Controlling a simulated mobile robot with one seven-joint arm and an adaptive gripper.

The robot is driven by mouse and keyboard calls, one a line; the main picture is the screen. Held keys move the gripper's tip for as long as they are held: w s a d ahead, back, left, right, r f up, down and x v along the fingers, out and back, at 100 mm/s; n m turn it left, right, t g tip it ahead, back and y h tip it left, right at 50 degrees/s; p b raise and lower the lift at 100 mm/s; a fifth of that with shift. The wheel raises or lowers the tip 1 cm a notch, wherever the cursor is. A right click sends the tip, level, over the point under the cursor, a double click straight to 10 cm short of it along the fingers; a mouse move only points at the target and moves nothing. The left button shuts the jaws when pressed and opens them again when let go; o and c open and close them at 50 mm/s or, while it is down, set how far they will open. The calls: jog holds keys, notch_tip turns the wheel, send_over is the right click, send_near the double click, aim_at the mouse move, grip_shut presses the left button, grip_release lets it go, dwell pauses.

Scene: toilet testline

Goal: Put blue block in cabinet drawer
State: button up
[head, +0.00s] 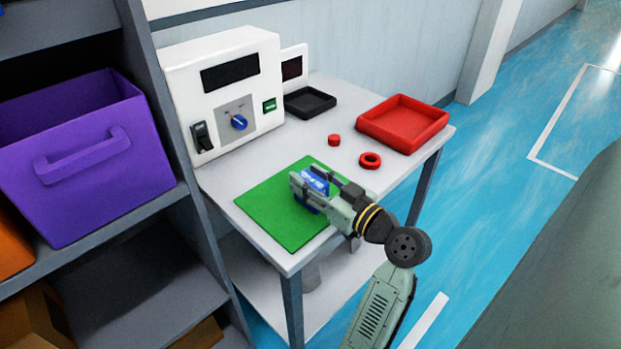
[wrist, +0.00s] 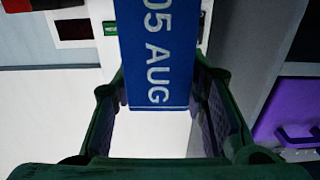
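My gripper (head: 314,184) is shut on the blue block (head: 316,181) over the green mat on the table. I cannot tell the exact gap below it. In the wrist view the block (wrist: 158,55) sits between the two finger pads of my gripper (wrist: 160,85), its face marked "05 AUG", its far end cut off by the picture's top. The grey cabinet (head: 187,145) stands at the left. A purple drawer-like bin (head: 85,160) with a front handle sits on its shelf; the bin also shows at the right of the wrist view (wrist: 290,115).
The table (head: 325,115) carries a white machine (head: 225,95) with a blue knob, a green mat (head: 262,207), a black tray (head: 308,102), a red tray (head: 403,122), a red cylinder (head: 334,140) and a red ring (head: 370,160).

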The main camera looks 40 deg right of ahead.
jog(key=shift+o, duration=0.9)
jog(key=shift+r, duration=0.15)
